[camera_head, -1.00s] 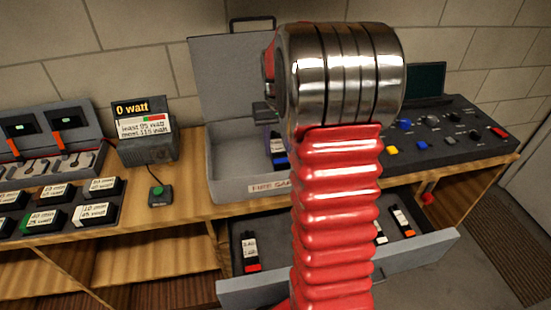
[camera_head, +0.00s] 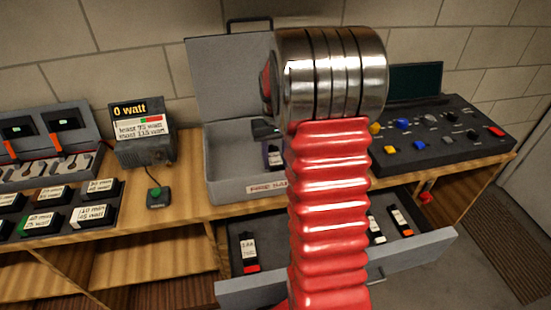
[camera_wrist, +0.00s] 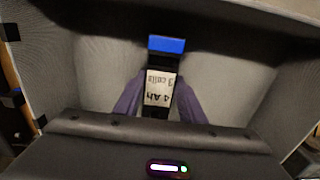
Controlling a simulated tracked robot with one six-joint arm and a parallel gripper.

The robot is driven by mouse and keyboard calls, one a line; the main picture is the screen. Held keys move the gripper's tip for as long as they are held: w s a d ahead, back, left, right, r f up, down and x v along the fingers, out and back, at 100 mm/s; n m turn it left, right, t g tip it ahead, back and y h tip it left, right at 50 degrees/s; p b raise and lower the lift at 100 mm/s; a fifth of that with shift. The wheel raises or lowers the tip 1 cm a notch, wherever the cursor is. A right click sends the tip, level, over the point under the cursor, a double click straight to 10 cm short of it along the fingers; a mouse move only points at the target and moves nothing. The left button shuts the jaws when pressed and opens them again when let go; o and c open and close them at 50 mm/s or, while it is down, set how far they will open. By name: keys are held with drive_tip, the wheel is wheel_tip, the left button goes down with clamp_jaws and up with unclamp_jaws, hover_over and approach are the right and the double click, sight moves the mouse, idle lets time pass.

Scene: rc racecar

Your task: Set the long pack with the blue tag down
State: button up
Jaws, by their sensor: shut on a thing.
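The long pack (camera_wrist: 160,90) is black with a blue tag at its far end and a white label reading "4 Ah, 3 cells". My gripper (camera_wrist: 158,104) has its purple fingers shut on the pack's sides in the wrist view. The pack is over the inside of the open grey case (camera_wrist: 225,85); I cannot tell whether it touches the case floor. In the head view the case (camera_head: 228,75) stands open on the bench, its lid up at the back. My red arm hides its right part and most of my gripper.
An open drawer (camera_head: 420,250) below the case holds several packs, one with a red end (camera_head: 250,252) at left. A watt meter (camera_head: 143,135) and green button (camera_head: 158,196) stand left of the case. A control panel (camera_head: 440,135) stands to the right.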

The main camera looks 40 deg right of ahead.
sight(275, 161)
drive_tip(key=o, duration=1.3)
wheel_tip(275, 161, up, 12)
drive_tip(key=shift+r, duration=0.1)
idle(0.3)
